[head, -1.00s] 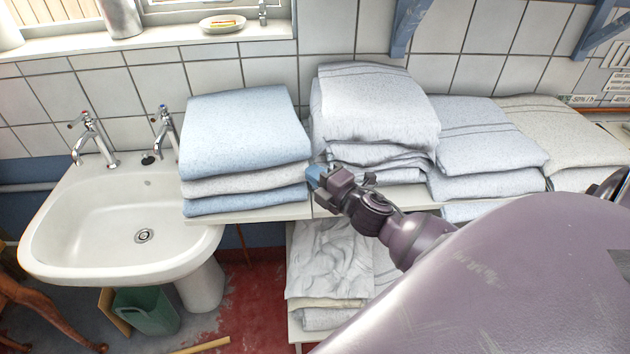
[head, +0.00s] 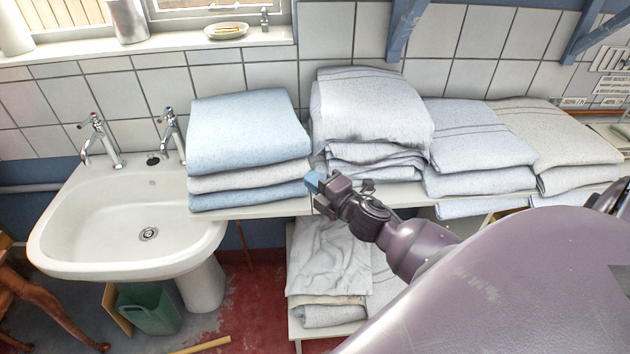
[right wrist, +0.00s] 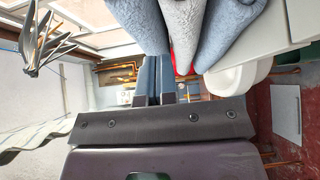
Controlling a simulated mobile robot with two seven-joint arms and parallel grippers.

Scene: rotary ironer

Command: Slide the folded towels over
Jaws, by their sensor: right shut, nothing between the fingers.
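A stack of folded towels, blue, pale grey and blue, sits on the white shelf's left end beside the sink; its top is the thick blue towel (head: 247,132). The grey towel (head: 250,177) and lower blue towel (head: 248,195) lie beneath. My right gripper (head: 314,183) is shut and empty, its blue tips at the stack's lower right side. I cannot tell whether they touch it. In the right wrist view the shut fingers (right wrist: 153,82) point past the towels, with the lower blue towel (right wrist: 228,30) at upper right. My left gripper is not in view.
A pale towel stack (head: 370,110) stands right of the gripper, with more stacks (head: 480,140) further right. The white sink (head: 130,225) with taps is left of the blue stack. A lower shelf holds crumpled cloth (head: 328,255). A green bin (head: 150,308) stands on the floor.

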